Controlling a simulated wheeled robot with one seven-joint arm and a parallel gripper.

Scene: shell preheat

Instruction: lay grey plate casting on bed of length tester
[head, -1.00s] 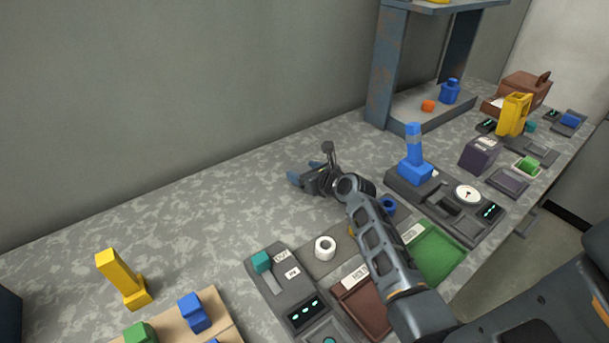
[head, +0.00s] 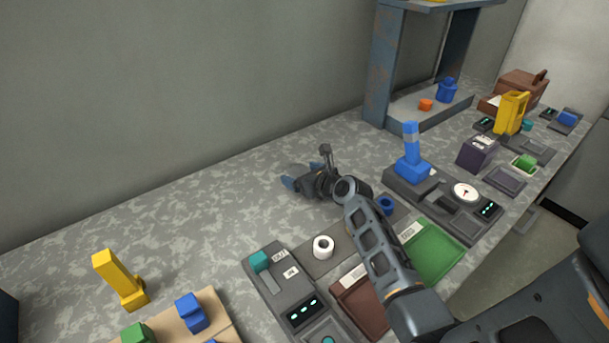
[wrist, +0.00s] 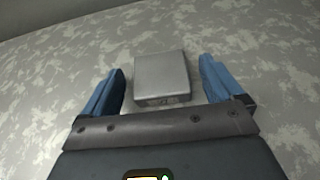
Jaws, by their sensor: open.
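A grey plate casting (wrist: 162,78), square and flat, lies on the speckled worktop in the wrist view. My gripper (head: 291,179) is open, with its blue fingers on either side of the plate and gaps showing at both sides. In the head view the plate cannot be made out behind my gripper. Two grey instruments stand on the worktop: one with a dial and a blue upright piece (head: 411,150), right of my gripper, and one with a teal block (head: 259,261) and green display, nearer. No readable label shows which is the length tester.
A white ring (head: 323,247), a brown tray (head: 361,308) and a green tray (head: 433,252) lie near my arm. A yellow piece (head: 120,281) stands at left beside a wooden board. A blue-grey frame (head: 384,65) stands behind. The worktop left of my gripper is clear.

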